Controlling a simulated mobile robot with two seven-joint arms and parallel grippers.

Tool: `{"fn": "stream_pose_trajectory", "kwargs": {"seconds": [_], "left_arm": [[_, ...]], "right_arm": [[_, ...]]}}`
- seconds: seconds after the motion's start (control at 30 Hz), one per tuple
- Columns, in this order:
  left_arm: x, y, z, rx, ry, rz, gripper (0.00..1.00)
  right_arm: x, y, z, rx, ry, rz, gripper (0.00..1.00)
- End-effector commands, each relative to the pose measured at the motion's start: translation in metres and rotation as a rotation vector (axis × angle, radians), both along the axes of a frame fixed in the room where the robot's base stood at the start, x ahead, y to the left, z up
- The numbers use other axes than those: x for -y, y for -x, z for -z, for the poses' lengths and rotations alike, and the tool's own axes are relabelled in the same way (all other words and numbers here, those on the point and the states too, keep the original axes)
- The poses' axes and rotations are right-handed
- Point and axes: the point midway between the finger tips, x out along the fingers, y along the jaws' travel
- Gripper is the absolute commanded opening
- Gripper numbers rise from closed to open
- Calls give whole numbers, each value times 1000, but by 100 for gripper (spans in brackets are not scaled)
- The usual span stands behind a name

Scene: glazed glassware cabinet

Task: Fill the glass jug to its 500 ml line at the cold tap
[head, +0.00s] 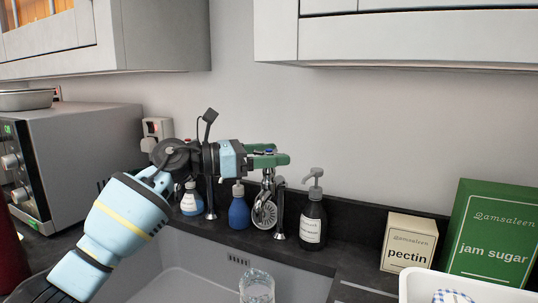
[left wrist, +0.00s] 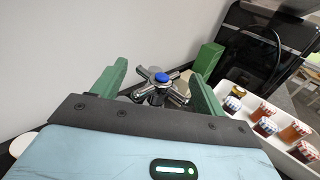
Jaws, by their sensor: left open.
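The cold tap's cross handle, with a blue cap (left wrist: 161,77), shows in the left wrist view between my spread green fingers. In the head view the blue cap (head: 268,151) shows between the fingers, above the chrome tap (head: 268,190). My left gripper (head: 270,156) is open around the handle; I cannot tell if a finger touches it. It also shows in the left wrist view (left wrist: 158,82). A clear glass vessel, apparently the jug (head: 257,287), stands in the sink at the bottom edge, cut off below. Its 500 ml line and water level cannot be made out. My right gripper is out of view.
A dark soap bottle (head: 313,215) stands right of the taps; blue bottles (head: 239,208) stand left. Pectin (head: 408,243) and jam sugar (head: 492,235) boxes stand right, behind a white tray (head: 455,284). In the wrist view the tray holds several jars (left wrist: 264,113). A microwave (head: 80,150) is left.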

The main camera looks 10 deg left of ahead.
Motion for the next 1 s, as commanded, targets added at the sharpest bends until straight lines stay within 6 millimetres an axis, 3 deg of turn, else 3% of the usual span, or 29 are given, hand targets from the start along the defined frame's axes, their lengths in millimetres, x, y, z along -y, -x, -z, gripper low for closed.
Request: {"fn": "stream_pose_trajectory", "kwargs": {"seconds": [0.5,1.0], "left_arm": [[-60,33,2,-3,-1,-1,73],[-67,38,0,-1,0,0,73]], "right_arm": [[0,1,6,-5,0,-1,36],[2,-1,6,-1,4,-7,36]]}}
